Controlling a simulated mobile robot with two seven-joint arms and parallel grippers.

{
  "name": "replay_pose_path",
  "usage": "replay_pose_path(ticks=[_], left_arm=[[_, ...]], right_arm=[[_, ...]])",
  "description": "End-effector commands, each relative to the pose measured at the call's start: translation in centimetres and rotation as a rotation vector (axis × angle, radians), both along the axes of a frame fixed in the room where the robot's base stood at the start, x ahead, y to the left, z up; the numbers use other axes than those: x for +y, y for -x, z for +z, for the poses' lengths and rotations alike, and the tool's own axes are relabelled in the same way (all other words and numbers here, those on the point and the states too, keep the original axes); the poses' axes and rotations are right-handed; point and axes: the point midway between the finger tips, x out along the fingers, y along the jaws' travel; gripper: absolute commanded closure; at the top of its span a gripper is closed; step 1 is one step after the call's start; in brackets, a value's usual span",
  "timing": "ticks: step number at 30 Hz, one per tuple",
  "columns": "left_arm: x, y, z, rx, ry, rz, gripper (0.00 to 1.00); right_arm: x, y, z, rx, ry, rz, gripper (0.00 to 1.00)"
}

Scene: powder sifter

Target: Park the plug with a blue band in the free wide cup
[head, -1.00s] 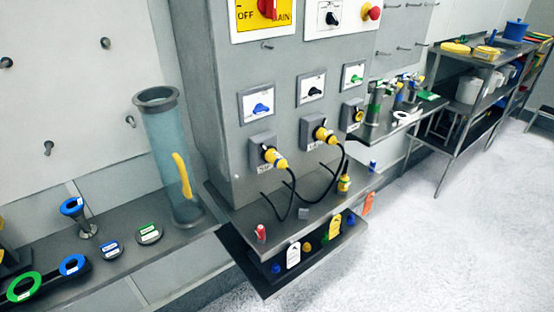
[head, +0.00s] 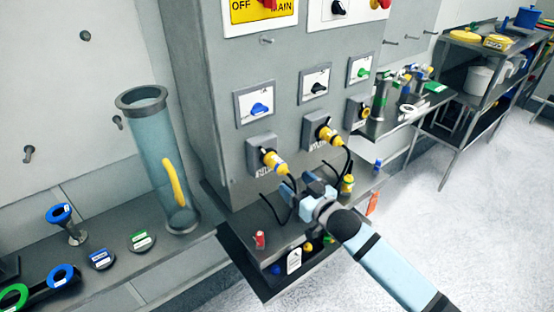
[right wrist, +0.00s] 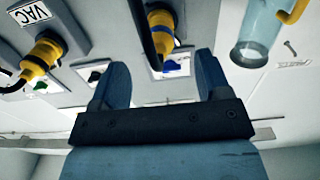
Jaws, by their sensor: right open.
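Two yellow plugs sit in the grey panel's sockets: the left plug (head: 273,161) below the blue switch, the right plug (head: 327,134) below the black switch. Both trail black cables. The blue-switch plug (right wrist: 160,32) and the plug by the VAC label (right wrist: 42,56) show in the right wrist view. I cannot make out a blue band on either. My right gripper (head: 299,185) is open and empty, below and right of the left plug, apart from it; its fingers (right wrist: 160,78) show in the wrist view. I cannot identify the free wide cup; my gripper hides part of the shelf.
A yellow item (head: 347,185) stands on the shelf right of my gripper, a red item (head: 259,240) at its left. Tags hang along the lower ledge. A clear tube (head: 155,150) stands left of the panel. Cables hang close to my gripper.

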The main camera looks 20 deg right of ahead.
Motion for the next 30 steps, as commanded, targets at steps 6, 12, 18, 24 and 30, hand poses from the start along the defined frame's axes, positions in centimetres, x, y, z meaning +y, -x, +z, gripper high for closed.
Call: replay_pose_path(ticks=[6,12,18,24,30], left_arm=[[0.0,0.1,-0.1,0.003,0.000,0.001,0.57],[0.0,0.2,-0.1,0.005,0.000,0.000,0.57],[-0.1,0.3,-0.7,0.006,0.001,-0.001,0.57],[-0.3,0.3,-2.0,0.011,0.005,-0.005,0.57],[-0.7,0.2,-2.2,0.011,0.010,-0.011,0.57]], right_arm=[[-0.1,-0.5,0.6,-0.011,-0.003,0.003,0.30],[-0.1,-0.5,0.6,-0.011,-0.003,0.002,0.30],[0.3,-1.3,0.4,-0.012,-0.003,0.003,0.30],[1.2,-3.8,0.4,-0.013,-0.004,0.003,0.30],[2.1,-6.5,0.6,-0.011,-0.004,0.002,0.30]])
